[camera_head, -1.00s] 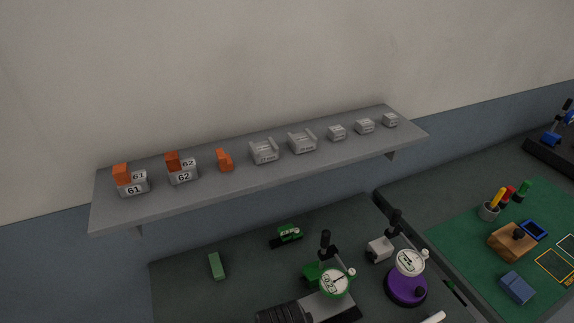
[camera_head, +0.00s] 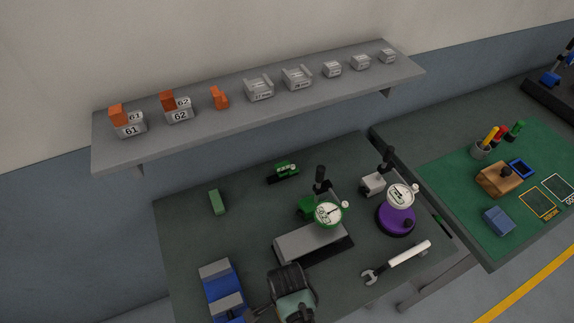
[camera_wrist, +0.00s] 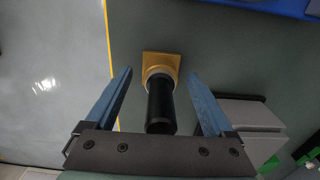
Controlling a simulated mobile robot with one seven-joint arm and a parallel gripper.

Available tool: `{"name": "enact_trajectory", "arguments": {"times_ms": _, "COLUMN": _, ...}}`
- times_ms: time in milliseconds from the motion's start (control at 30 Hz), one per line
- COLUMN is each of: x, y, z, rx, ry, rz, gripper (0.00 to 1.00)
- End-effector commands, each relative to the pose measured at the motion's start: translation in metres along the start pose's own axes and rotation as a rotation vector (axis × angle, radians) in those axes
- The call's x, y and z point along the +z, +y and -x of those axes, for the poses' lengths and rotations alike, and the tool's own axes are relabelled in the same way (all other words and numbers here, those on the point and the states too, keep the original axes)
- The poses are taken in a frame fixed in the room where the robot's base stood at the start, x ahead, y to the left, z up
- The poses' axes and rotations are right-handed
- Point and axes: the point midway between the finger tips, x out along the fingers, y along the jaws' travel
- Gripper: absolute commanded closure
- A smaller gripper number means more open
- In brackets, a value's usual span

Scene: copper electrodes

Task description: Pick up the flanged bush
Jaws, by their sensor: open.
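In the wrist view, a brass-coloured piece (camera_wrist: 162,61) with a squarish flange and round collar appears to be the flanged bush. A black cylinder (camera_wrist: 161,105) rises from its collar towards the camera. My gripper (camera_wrist: 160,74) is open, its two blue fingers on either side of the cylinder. A gap shows between each finger and the cylinder, and neither visibly touches it. The height of the fingertips above the flange is hard to tell. In the head view I cannot make out the bush; a dark shape at the bottom centre may hide it.
A grey block (camera_head: 312,241) stands near a green-based dial gauge (camera_head: 328,213). A blue-and-grey item (camera_head: 222,290) lies at the bench front, left. A wrench (camera_head: 396,262) and a purple-based gauge (camera_head: 396,220) are to the right. A shelf (camera_head: 255,110) hangs above.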

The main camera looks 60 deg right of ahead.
Motion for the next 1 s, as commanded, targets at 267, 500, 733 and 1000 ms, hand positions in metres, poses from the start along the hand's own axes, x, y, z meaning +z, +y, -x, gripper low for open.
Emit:
{"name": "enact_trajectory", "arguments": {"times_ms": 267, "x": -0.0001, "y": -0.0004, "z": -0.0078, "rx": -0.002, "ry": 0.000, "rz": 0.000, "gripper": 0.12}}
{"name": "enact_trajectory", "arguments": {"times_ms": 500, "x": -0.0001, "y": -0.0002, "z": -0.0077, "rx": -0.001, "ry": 0.000, "rz": 0.000, "gripper": 0.41}}
{"name": "enact_trajectory", "arguments": {"times_ms": 733, "x": -0.0001, "y": 0.0000, "z": -0.0076, "rx": -0.001, "ry": 0.000, "rz": 0.000, "gripper": 0.83}}
{"name": "enact_trajectory", "arguments": {"times_ms": 1000, "x": 0.0000, "y": -0.0011, "z": -0.0065, "rx": -0.003, "ry": 0.000, "rz": 0.000, "gripper": 1.00}}
